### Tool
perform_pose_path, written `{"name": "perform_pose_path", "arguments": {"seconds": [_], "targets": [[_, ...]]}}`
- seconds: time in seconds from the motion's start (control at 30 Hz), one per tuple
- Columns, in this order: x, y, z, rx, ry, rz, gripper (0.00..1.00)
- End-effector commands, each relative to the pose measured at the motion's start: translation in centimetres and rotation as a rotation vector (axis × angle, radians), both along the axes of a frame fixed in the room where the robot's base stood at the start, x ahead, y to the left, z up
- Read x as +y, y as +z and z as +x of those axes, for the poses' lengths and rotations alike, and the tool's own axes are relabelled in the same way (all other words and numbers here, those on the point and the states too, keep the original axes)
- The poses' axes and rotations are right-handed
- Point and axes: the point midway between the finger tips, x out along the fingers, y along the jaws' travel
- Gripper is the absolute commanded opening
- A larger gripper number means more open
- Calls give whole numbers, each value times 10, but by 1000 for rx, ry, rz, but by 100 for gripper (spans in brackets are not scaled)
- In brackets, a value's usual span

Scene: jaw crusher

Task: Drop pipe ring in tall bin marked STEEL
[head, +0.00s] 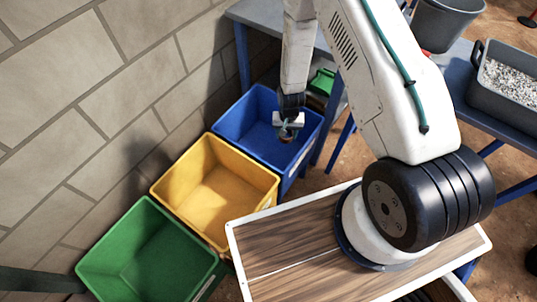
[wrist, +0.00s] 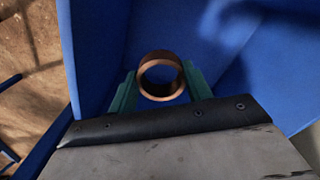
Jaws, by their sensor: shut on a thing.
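My gripper (head: 287,129) is shut on a copper-brown pipe ring (head: 285,139) and holds it over the blue bin (head: 240,122). In the wrist view, the ring (wrist: 160,58) sits between the two green fingers of my gripper (wrist: 160,82), its round opening facing the camera. The blue walls of the bin (wrist: 98,45) surround it on several sides there. A yellow bin (head: 178,181) and a green bin (head: 118,243) stand in a row with the blue one along the wall. I cannot read any STEEL marking on the bins.
A block wall (head: 90,90) runs behind the bins. A blue-legged table (head: 515,135) at right carries a grey tub of pale shreds (head: 510,82) and a dark bucket (head: 445,22). A green object (head: 321,82) lies beyond the blue bin.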

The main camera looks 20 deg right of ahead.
Motion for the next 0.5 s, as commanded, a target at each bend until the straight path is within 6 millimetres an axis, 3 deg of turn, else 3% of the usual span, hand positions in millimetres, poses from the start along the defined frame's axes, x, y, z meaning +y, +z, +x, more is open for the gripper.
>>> {"name": "perform_pose_path", "arguments": {"seconds": [0.27,0.5], "targets": [[0,-43,-13,2,-37,-7,20],[1,-107,-13,2,-36,-7,20]]}}
